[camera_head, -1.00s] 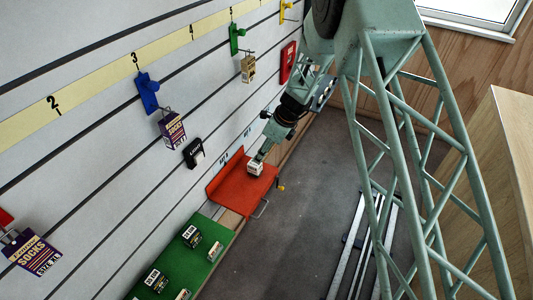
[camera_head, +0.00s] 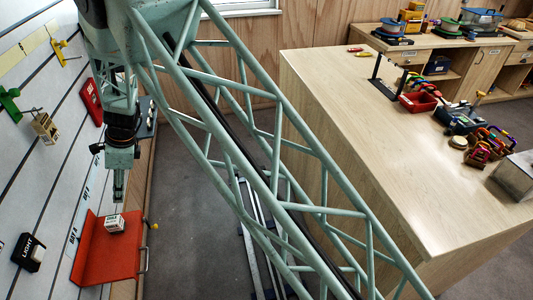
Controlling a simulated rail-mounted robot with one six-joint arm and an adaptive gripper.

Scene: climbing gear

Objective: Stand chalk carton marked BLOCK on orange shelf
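A small white carton (camera_head: 115,223) with dark print stands on the orange shelf (camera_head: 105,262), near the shelf's back end. Its print is too small for me to read. My gripper (camera_head: 118,200) points down just above the carton, and a small gap seems to show between fingertips and carton. The fingers are too small in this view to tell whether they are apart or together. The orange shelf sticks out from the slatted wall and has a raised back plate against it.
A black LIGHT box (camera_head: 28,252), a tan carton (camera_head: 45,128) and a red item (camera_head: 89,102) hang on the wall. My green lattice structure crosses the middle. A wooden counter (camera_head: 400,150) with climbing gear stands right. Grey floor lies between.

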